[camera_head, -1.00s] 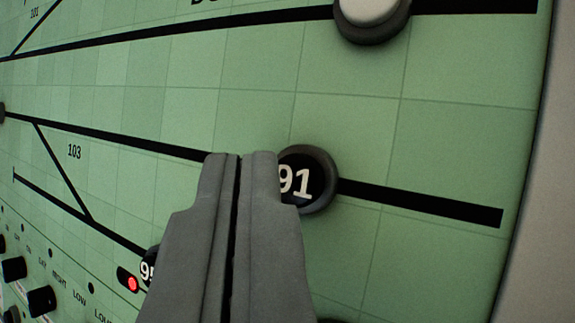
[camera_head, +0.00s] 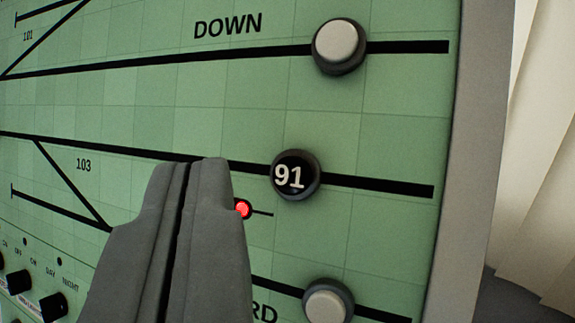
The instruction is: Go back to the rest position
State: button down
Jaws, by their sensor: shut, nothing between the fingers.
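My gripper (camera_head: 188,168) is shut and empty, its two grey fingers pressed together in the lower left of the view. It is in front of the green panel (camera_head: 400,120), just left of the round black button marked 91 (camera_head: 296,174). Its fingertips overlap the black track line in the picture; the gap to the panel is hard to judge. The fingers hide part of the panel's lower middle.
A white button (camera_head: 339,46) sits above on the DOWN line, and another white button (camera_head: 328,302) is below. A red lamp (camera_head: 242,209) is lit beside the fingers. Black knobs (camera_head: 52,306) are at lower left. The panel's grey edge (camera_head: 465,160) and pale curtain (camera_head: 545,150) are at right.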

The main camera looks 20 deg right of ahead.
jog(key=shift+s, duration=0.1)
jog(key=s+a+r+y, duration=0.1)
jog(key=s+a, duration=0.2)
jog(key=s, duration=0.3)
jog(key=s+a+r+n, duration=0.1)
jog(key=s+a, duration=0.2)
jog(key=s, duration=0.3)
jog(key=s+a+r+y, duration=0.1)
jog(key=s+a+r, duration=0.15)
jog(key=s, duration=0.45)
jog(key=s+a+f, duration=0.2)
jog(key=s, duration=0.5)
jog(key=s+a+f+n+g+y, duration=0.1)
jog(key=s+a+f, duration=0.1)
jog(key=s, duration=0.5)
jog(key=s+a+f+n+y, duration=0.1)
jog(key=s+a+f, duration=0.1)
jog(key=s, duration=0.6)
jog(key=shift+a+f, duration=0.4)
jog(key=shift+f, duration=0.15)
jog(key=c, duration=2.2)
grip_release()
jog(key=shift+w, duration=0.1)
